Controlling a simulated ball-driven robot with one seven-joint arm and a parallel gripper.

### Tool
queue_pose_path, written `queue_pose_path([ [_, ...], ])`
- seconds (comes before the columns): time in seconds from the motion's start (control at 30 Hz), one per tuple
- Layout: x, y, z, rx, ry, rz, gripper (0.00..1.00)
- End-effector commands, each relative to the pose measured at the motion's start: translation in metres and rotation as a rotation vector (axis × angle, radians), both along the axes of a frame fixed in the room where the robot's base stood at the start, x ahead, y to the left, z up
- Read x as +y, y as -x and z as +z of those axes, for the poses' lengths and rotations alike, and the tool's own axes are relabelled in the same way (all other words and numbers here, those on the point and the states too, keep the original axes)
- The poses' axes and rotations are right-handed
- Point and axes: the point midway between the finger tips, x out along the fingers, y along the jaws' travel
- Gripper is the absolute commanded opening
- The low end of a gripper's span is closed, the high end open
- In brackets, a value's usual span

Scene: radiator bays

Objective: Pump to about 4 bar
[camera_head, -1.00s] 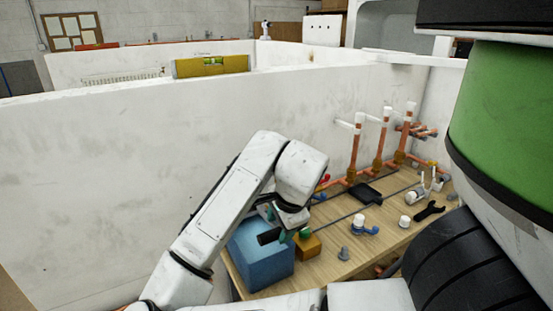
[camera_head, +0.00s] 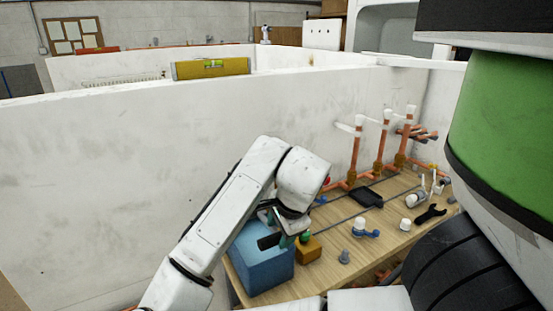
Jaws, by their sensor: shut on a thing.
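A blue box-shaped tank (camera_head: 262,268), which looks like the pump's body, stands at the left end of the wooden bench. A black bar (camera_head: 268,241), which looks like the pump's handle grip, sticks out above its right top edge. My gripper (camera_head: 284,238) comes down from the white arm over the tank's right side and is shut on this bar; the wrist hides much of its jaws. A small brass-coloured block (camera_head: 308,250) sits against the tank's right side, with a green piece (camera_head: 305,236) above it. I see no readable gauge.
Copper pipes (camera_head: 380,150) with white caps rise at the bench's back right. A black tray (camera_head: 365,196), blue-handled valve (camera_head: 365,233), grey fitting (camera_head: 344,256), white cap (camera_head: 405,224) and black spanner (camera_head: 431,213) lie on the bench. A white wall (camera_head: 120,190) stands behind.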

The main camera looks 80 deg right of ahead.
Motion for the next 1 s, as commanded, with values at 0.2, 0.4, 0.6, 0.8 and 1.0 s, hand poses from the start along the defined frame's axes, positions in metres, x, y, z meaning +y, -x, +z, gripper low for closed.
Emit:
queue_pose_path([
  [0.2,-0.005,-0.008,0.028,0.033,-0.042,0.013,0.27],
  [0.4,-0.007,-0.009,0.033,0.054,-0.067,0.011,0.27],
  [0.6,-0.007,-0.009,0.031,0.055,-0.068,0.011,0.27],
  [0.8,-0.008,-0.01,0.039,0.064,-0.077,0.011,0.27],
  [1.0,-0.013,-0.014,0.058,0.101,-0.12,0.012,0.27],
])
